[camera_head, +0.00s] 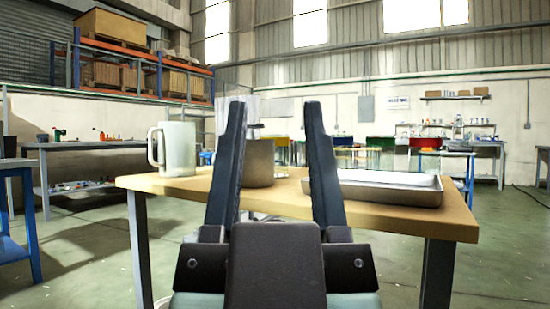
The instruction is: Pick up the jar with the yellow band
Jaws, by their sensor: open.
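My gripper (274,108) is open and empty, its two dark fingers pointing forward over the near side of the wooden table (160,184). A brownish round vessel (259,164) stands on the table, seen between the fingers and partly hidden by the left one. A pale, frosted jug with a handle (177,150) stands upright at the table's left end, apart from my gripper.
A shallow metal tray (410,192) lies on the right of the table, partly behind the right finger. Workbenches (95,146) stand at the left and back. Green floor (85,238) is open left of the table.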

